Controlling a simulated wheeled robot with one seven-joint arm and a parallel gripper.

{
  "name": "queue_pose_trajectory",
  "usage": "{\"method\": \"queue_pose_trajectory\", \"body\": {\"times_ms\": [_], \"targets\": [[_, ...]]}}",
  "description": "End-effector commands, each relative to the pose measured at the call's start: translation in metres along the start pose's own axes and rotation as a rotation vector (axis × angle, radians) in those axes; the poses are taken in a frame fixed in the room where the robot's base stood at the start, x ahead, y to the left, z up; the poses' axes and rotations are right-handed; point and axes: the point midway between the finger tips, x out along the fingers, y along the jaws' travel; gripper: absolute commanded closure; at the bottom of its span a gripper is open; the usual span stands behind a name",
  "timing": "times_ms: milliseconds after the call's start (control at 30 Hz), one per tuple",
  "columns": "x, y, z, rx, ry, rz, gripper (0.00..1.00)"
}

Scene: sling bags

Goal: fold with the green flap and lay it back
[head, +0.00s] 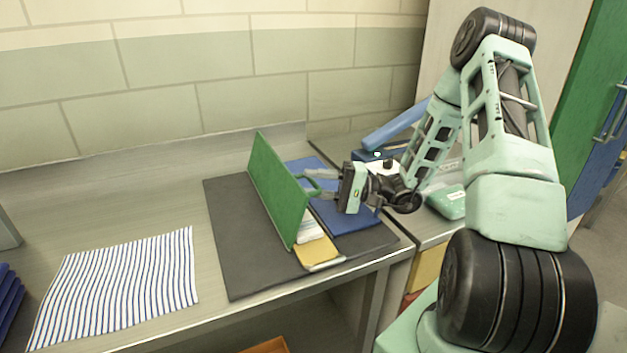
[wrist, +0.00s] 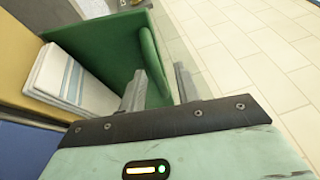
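The green flap (head: 277,190) stands nearly upright, hinged on a dark mat (head: 235,235). It fills the upper middle of the wrist view (wrist: 105,50). A green handle (wrist: 152,55) sticks out from the flap. My gripper (head: 312,181) is on the flap's right side, with its two fingers on either side of the handle (wrist: 160,82), and appears shut on it. A folded white cloth with blue stripes (head: 307,228) lies at the flap's foot, partly hidden by it. A yellow panel (head: 318,252) and a blue panel (head: 350,215) lie flat on the right.
A blue-and-white striped cloth (head: 120,280) lies flat at the table's left. Dark blue folded items (head: 8,300) sit at the far left edge. Table between cloth and mat is clear. A mint case (head: 447,203) and a blue bar (head: 395,127) are behind my arm.

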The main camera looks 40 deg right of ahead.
Motion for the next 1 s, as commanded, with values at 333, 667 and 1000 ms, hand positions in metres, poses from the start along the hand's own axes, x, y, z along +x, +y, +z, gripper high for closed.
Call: {"method": "queue_pose_trajectory", "body": {"times_ms": [333,667,1000], "targets": [[0.005,0.0,0.0,0.0,0.0,0.001,0.68],[0.006,0.0,0.0,-0.002,0.0,0.004,1.0],[0.018,-0.005,0.005,-0.04,0.001,0.1,1.0]]}}
